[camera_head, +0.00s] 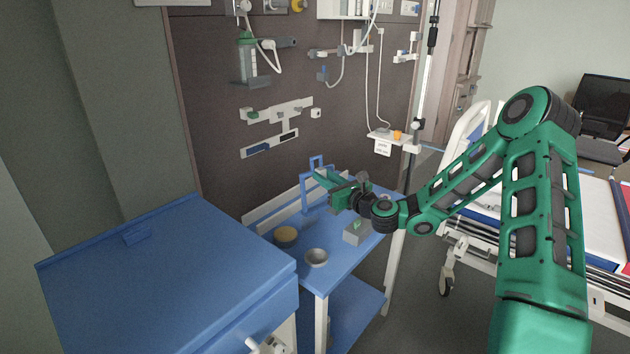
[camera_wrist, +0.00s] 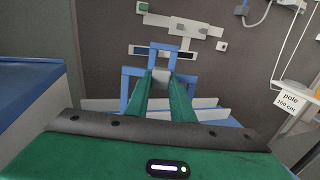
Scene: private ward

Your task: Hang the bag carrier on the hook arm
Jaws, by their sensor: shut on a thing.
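The bag carrier, a blue stepped frame with a narrow top loop (camera_head: 304,186), stands upright above the blue side table. It also shows in the wrist view (camera_wrist: 163,46), ahead of the fingers. My green gripper (camera_head: 320,179) is shut on the carrier's middle, just below the loop; its fingertips meet there in the wrist view (camera_wrist: 160,77). I cannot tell whether the carrier's lower ends touch the table. A pole (camera_head: 426,75) stands to the right, apart from the carrier. A white bracket with a label reading "pole 160 cm" (camera_wrist: 293,100) is near it. I cannot clearly pick out the hook arm.
The side table (camera_head: 340,262) bears a yellowish round dish (camera_head: 286,236), a metal bowl (camera_head: 316,258) and a small grey box (camera_head: 355,233). A blue-topped cabinet (camera_head: 170,270) is at left. Wall rails and hoses are behind; a bed (camera_head: 470,230) is at right.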

